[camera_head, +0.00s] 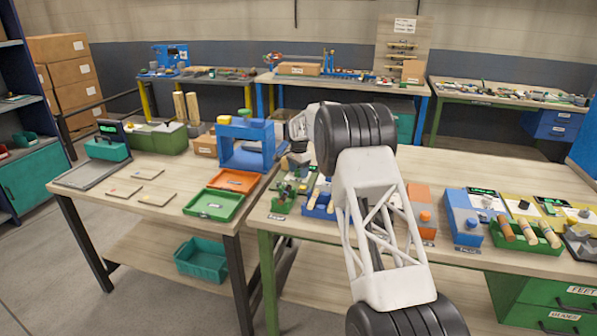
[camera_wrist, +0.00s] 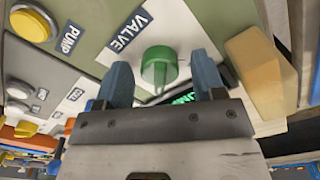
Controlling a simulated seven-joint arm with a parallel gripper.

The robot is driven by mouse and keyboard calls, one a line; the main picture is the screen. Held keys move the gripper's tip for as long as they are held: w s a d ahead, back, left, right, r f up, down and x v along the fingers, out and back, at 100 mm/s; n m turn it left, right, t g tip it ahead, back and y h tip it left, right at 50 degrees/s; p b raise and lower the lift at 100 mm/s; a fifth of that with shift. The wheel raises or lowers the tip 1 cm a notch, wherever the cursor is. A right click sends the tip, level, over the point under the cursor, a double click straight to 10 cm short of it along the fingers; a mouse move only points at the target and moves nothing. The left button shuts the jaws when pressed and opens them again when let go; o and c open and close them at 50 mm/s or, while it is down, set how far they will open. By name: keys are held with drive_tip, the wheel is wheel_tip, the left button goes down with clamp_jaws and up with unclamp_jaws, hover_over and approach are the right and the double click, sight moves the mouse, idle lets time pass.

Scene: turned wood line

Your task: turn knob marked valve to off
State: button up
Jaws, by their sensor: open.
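In the wrist view a green knob (camera_wrist: 158,66) sits on a pale plate on an olive-green panel (camera_wrist: 185,22). A dark label reading VALVE (camera_wrist: 128,30) is beside it. The knob's narrow end points toward the bottom of the picture, at my gripper's body. My gripper (camera_wrist: 162,63) is open, with one blue finger on each side of the knob. I cannot tell whether the fingers touch it. Any position marks around the knob are not readable. In the head view my arm hides the knob.
A yellow button (camera_wrist: 30,24) by a PUMP label and a tan block (camera_wrist: 252,72) flank the knob. A green lit display (camera_wrist: 188,97) is partly hidden behind my right finger. In the head view, a blue stand (camera_head: 245,145) and green tray (camera_head: 214,204) are left of my arm.

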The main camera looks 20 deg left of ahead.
drive_tip(key=c, duration=0.9)
